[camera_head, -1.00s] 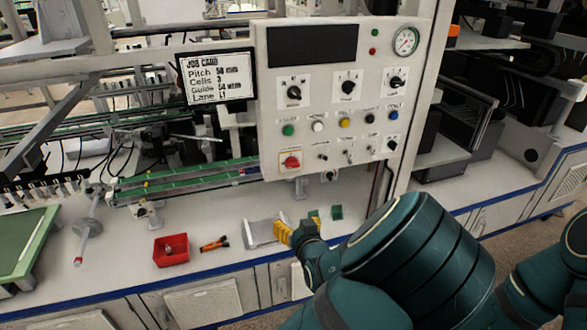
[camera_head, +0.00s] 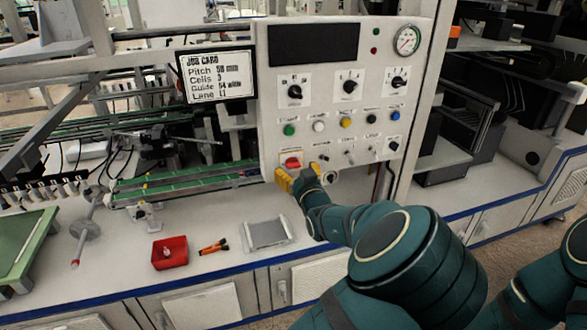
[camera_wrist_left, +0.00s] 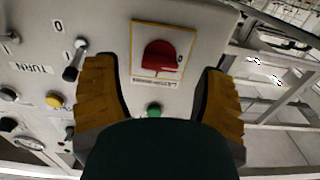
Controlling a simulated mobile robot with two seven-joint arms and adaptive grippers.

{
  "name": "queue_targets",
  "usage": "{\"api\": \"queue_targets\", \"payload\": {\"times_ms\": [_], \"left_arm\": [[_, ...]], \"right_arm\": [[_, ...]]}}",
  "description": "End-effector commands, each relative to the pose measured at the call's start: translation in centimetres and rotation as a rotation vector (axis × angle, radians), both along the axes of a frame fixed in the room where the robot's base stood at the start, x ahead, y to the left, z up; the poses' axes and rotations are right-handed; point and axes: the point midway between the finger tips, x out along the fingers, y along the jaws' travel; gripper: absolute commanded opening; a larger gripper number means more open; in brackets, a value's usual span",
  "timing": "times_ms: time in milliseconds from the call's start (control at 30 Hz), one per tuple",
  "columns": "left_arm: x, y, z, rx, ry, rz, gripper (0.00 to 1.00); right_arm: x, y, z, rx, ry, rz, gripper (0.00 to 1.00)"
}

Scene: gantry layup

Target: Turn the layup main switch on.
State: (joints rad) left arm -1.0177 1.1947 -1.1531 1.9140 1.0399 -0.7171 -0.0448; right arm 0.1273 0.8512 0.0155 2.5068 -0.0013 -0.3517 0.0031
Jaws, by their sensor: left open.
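The main switch is a red rotary knob (camera_head: 292,161) on a framed plate at the lower left of the grey control panel (camera_head: 300,215). In the left wrist view the red knob (camera_wrist_left: 160,57) sits on its yellow-edged plate, with a "0" mark at its right. My left gripper (camera_head: 298,178) is open just below and in front of the knob in the head view. In the wrist view its yellow fingers (camera_wrist_left: 158,75) stand apart, one on each side of the knob. My right gripper is not in view.
Small toggles (camera_head: 349,160) and a row of coloured buttons (camera_head: 345,123) are close by on the panel. Below, the bench holds a red bin (camera_head: 170,252), an orange-black tool (camera_head: 213,246) and a grey tray (camera_head: 268,234). A job card screen (camera_head: 217,75) is at left.

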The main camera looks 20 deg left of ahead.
Motion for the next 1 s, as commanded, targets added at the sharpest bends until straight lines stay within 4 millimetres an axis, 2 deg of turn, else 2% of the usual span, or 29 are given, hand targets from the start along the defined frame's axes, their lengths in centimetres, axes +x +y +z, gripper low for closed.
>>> {"api": "queue_targets", "payload": {"times_ms": [200, 600, 667, 800, 1000], "left_arm": [[2.0, 1.4, -0.1, -0.001, 0.000, 0.001, 0.71], [2.5, 1.7, 0.0, -0.001, 0.001, 0.000, 0.72], [2.5, 1.7, 0.0, -0.001, 0.001, 0.000, 0.51], [2.5, 1.7, 0.0, -0.001, 0.001, 0.000, 0.03], [2.5, 1.7, 0.0, 0.004, 0.004, 0.000, 0.03]], "right_arm": [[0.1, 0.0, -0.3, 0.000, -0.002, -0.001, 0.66], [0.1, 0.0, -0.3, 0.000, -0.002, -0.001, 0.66], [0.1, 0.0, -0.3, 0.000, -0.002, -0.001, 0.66], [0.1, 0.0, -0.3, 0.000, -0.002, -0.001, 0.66], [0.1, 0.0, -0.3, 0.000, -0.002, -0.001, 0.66]]}}
